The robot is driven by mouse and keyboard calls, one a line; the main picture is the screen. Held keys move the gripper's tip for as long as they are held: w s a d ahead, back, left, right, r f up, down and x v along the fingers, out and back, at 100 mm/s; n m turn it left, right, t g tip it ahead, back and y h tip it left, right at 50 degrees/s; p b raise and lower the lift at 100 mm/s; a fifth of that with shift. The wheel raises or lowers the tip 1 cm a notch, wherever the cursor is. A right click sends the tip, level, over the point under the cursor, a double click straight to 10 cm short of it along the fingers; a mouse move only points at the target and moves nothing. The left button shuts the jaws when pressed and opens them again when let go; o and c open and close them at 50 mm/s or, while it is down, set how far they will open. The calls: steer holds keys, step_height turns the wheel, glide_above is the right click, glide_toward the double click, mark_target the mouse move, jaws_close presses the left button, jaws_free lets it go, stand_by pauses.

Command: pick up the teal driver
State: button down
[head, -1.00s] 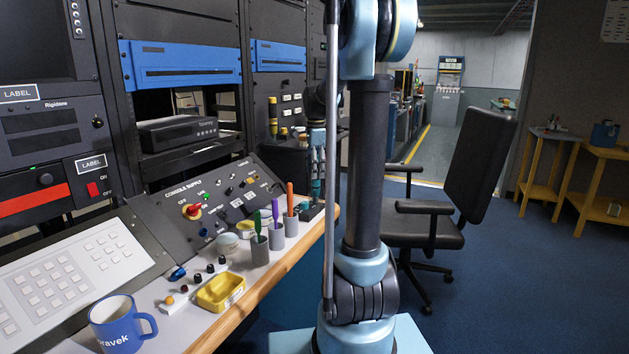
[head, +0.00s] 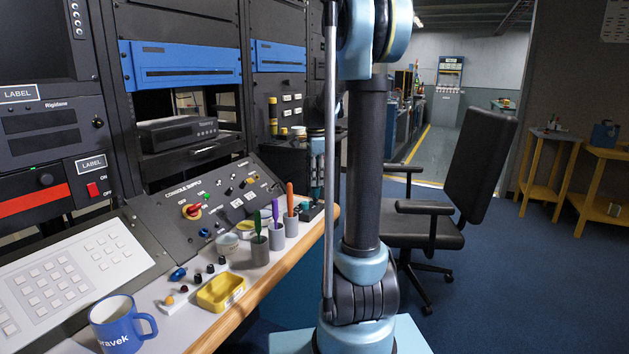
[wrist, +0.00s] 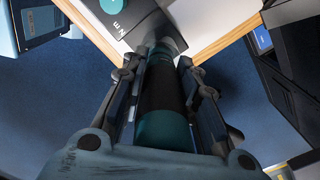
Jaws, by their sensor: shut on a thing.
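The teal driver (wrist: 163,125) has a teal and black handle and sits lengthwise between the fingers of my gripper (wrist: 165,75) in the wrist view. The fingers are shut on the handle from both sides. Its far end points at a dark block by the bench edge, and I cannot tell whether it touches it. In the head view my gripper (head: 317,178) points down at the far end of the bench, beyond the orange-handled tool. The driver is small and mostly hidden by the fingers there.
Green (head: 258,222), purple (head: 275,210) and orange (head: 290,198) handled tools stand in grey cups close by. A yellow tray (head: 221,292) and blue mug (head: 121,326) are nearer. The console panel (head: 170,200) rises behind. A black chair (head: 440,210) stands right of the bench.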

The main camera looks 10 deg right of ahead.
step_height(320, 180, up, 10)
stand_by(0.6)
steer(key=c, duration=2)
jaws_free()
jaws_close()
steer(key=shift+r, duration=1.25)
